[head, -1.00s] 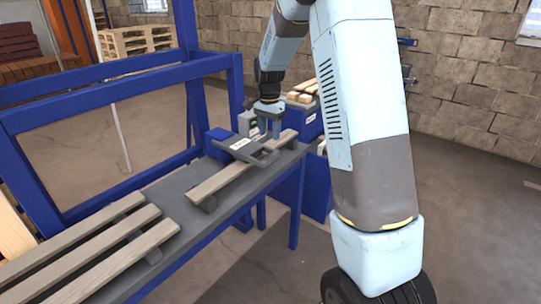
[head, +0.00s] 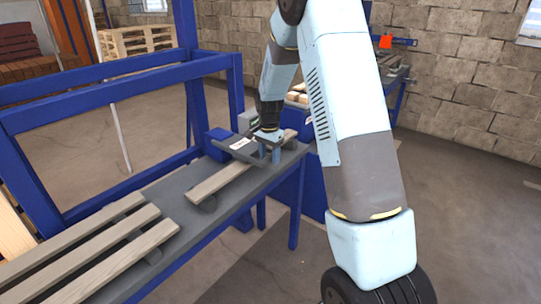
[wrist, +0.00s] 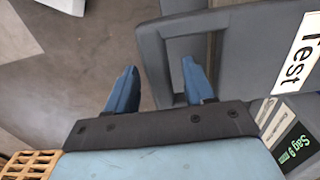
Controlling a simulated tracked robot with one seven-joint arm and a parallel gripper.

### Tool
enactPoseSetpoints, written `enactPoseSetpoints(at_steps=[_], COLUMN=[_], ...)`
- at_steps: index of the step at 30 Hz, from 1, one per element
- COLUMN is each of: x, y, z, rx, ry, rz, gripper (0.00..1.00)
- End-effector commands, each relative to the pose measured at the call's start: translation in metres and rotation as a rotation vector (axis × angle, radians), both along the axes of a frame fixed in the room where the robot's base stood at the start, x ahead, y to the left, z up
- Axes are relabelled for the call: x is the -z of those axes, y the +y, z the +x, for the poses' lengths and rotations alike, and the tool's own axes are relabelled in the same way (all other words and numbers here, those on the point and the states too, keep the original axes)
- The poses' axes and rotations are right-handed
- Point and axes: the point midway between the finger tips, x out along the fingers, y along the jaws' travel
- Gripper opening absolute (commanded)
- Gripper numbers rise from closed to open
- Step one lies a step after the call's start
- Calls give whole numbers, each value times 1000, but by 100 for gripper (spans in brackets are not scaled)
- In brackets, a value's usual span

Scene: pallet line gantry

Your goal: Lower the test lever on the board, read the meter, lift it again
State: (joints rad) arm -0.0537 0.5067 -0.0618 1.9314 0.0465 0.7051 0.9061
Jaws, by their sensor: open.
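The grey test lever (head: 230,151) is a flat frame with a white label, reaching from a blue block (head: 217,138) over a wooden board (head: 222,182). I cannot tell whether it touches the board. My gripper (head: 269,154) is open and low at the lever's outer end. In the wrist view my gripper's blue fingers (wrist: 160,88) stand apart, and the lever's end bar (wrist: 151,52) appears between them. The lever's label reads "Test" (wrist: 299,50). The meter screen (wrist: 297,152) shows "Sag 9 mm" in green; its edge is cut off.
The board lies on a grey bench (head: 176,190) with blue legs. Several slats (head: 105,250) lie at the near left. A blue frame (head: 120,110) stands along the left side. A pallet stack (head: 135,40) is at the back. The floor on the right is open.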

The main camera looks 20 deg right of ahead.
Motion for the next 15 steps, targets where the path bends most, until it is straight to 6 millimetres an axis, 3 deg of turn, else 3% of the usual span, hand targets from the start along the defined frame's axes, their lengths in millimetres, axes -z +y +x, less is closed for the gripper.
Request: enactPoseSetpoints(at_steps=[2, 15], x=[0, 0], y=[0, 0], z=[0, 1], rx=[0, -1], ry=[0, -1], rz=[0, 0], gripper=[50, 8])
